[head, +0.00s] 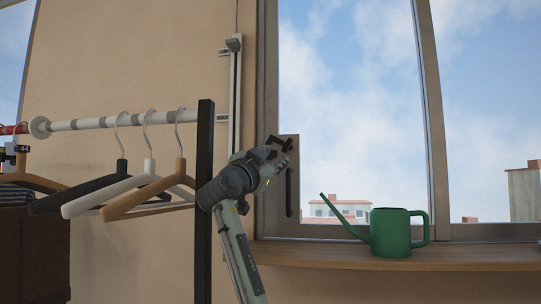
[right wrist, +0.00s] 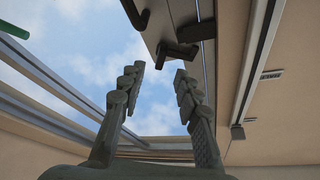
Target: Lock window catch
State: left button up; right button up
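The window catch (head: 289,190) is dark and sits on a plate (head: 294,142) at the left side of the window frame, with a long bar pointing down. Its dark angled part also shows in the right wrist view (right wrist: 180,52), just beyond and slightly right of my fingertips. My right gripper (head: 273,160) is raised in front of the catch and covers some of it in the head view. In the right wrist view (right wrist: 160,72) its two fingers stand apart with nothing between them. Whether a finger touches the catch cannot be told. My left gripper is not in view.
A green watering can (head: 390,234) stands on the wooden sill (head: 470,256), right of the arm. A white rail (head: 92,123) with several hangers and a black post (head: 203,190) are on the left. A vertical metal rod (head: 233,95) runs along the wall beside the window.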

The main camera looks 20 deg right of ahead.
aim_at(285, 147)
jog(key=x, duration=0.3)
jog(key=shift+w+d+r+p, duration=0.1)
jog(key=shift+w+r+p, duration=0.05)
jog(key=shift+r+p, duration=0.3)
jog(key=x, duration=0.3)
jog(key=shift+w+d+p, duration=0.1)
jog(key=shift+d+p, duration=0.05)
jog(key=shift+p, duration=0.15)
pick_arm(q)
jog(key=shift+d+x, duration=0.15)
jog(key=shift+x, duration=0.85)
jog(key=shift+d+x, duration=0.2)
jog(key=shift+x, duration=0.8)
pick_arm(e)
jog(key=shift+w+d, duration=0.3)
jog(key=shift+w, duration=0.05)
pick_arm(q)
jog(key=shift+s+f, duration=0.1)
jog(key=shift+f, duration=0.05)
pick_arm(e)
grip_shut()
